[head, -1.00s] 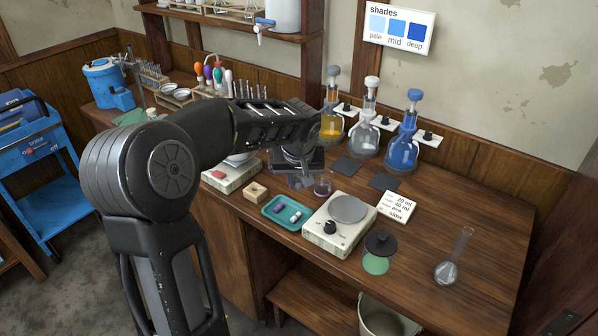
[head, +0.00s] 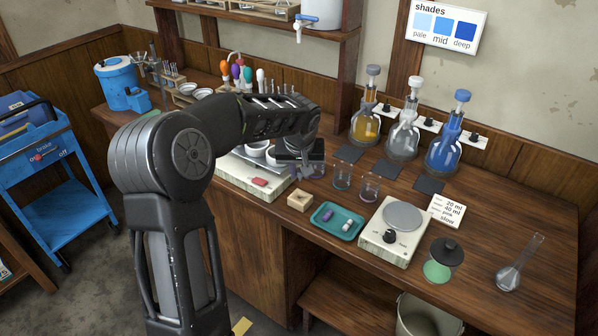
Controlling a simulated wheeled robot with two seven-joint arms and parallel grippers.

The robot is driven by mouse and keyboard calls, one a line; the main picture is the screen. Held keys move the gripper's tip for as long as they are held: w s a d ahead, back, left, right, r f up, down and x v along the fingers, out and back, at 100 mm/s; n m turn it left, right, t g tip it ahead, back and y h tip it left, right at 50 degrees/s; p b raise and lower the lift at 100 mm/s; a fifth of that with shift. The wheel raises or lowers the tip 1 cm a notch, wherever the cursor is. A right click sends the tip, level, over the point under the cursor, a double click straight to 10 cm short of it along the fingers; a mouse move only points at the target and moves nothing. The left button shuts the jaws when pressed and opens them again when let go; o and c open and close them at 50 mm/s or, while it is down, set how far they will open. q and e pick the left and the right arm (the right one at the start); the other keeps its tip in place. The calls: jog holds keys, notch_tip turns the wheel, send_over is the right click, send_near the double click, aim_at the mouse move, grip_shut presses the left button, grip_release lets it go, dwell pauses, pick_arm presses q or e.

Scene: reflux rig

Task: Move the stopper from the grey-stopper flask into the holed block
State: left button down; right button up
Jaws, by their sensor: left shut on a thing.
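The grey-stopper flask (head: 366,126) holds amber liquid and stands at the back of the bench, leftmost of three tall flasks. Its grey stopper (head: 373,71) shows on top of its neck. The holed block (head: 299,201) is a small wooden block on the bench, left of the teal tray, with its hole facing up and apparently empty. My left gripper (head: 308,172) is over the bench, behind the block and well left of the flask. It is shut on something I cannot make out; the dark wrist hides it. My right gripper is out of view.
Two small beakers (head: 370,187) stand just right of my left gripper. A white-topped flask (head: 403,140) and a blue flask (head: 444,150) stand beside the amber one.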

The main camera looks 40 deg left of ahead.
aim_at(300, 181)
pick_arm(q)
jog(key=shift+f+b, duration=1)
jog(key=shift+f, duration=1)
jog(key=shift+f, duration=0.1)
jog(key=shift+f+b, duration=0.4)
jog(key=shift+b, duration=0.2)
jog(key=shift+f, duration=0.1)
jog(key=shift+f+b, duration=0.3)
jog(key=shift+b, duration=0.25)
jog(key=shift+f, duration=0.2)
